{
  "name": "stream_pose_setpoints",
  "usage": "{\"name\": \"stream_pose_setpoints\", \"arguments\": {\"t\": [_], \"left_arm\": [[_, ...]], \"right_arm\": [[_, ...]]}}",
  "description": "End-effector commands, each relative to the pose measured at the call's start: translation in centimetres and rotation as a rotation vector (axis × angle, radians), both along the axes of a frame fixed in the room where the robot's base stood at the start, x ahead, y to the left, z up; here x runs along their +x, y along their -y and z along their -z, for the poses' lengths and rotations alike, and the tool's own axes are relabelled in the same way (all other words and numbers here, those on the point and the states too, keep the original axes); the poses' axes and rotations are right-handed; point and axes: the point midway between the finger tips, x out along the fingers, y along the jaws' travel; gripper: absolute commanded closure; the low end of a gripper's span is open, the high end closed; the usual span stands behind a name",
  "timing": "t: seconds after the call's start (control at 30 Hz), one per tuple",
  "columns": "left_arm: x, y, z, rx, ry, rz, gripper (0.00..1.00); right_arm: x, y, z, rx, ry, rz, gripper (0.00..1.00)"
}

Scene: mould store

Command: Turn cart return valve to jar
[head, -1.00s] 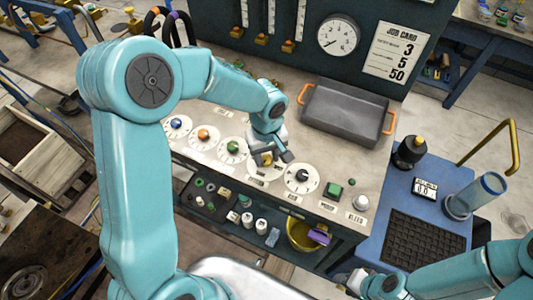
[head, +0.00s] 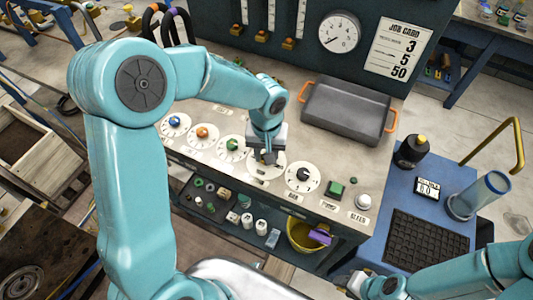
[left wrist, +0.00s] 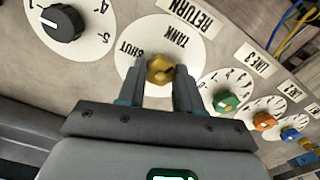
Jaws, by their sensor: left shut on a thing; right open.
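The return valve is a yellow knob (left wrist: 160,70) on a white round dial (left wrist: 146,38) under a RETURN label (left wrist: 188,12) in the left wrist view. SHUT and TANK can be read on the dial; a JAR mark is not visible, and the exact pointing of the knob is unclear. My left gripper (left wrist: 160,82) is shut on the knob, one finger at each side. In the head view my left gripper (head: 268,156) covers the knob over the panel's dial row. My right gripper (head: 372,287) is open and empty at the bottom edge, away from the panel.
Green (head: 233,145), orange (head: 202,132) and blue (head: 174,121) knobs lie left of the gripper, a black knob dial (head: 304,174) right. A grey tray (head: 345,113) stands behind. A blue cart (head: 378,238) carries a clear cylinder (head: 480,195) at right.

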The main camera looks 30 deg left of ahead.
Motion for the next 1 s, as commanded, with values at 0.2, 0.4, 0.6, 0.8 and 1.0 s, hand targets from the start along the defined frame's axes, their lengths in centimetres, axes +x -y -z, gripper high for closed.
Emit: {"name": "stream_pose_setpoints", "arguments": {"t": [0.2,0.4,0.6,0.8,1.0], "left_arm": [[0.07,0.01,-0.13,0.000,0.003,0.202,0.96],[0.09,0.00,-0.21,0.000,0.004,0.392,0.96],[0.10,-0.02,-0.28,0.000,0.005,0.582,0.96],[0.12,-0.04,-0.32,0.000,0.005,0.764,0.96],[0.13,-0.06,-0.34,0.000,0.005,0.920,0.96]], "right_arm": [[0.00,0.00,0.46,0.000,0.000,0.000,0.57],[0.00,0.00,0.62,0.000,0.000,0.000,0.57],[0.00,0.00,0.63,0.000,0.000,0.000,0.57],[0.00,0.00,0.52,0.000,0.000,0.000,0.57],[-0.01,0.00,0.36,0.000,0.000,0.000,0.57]]}}
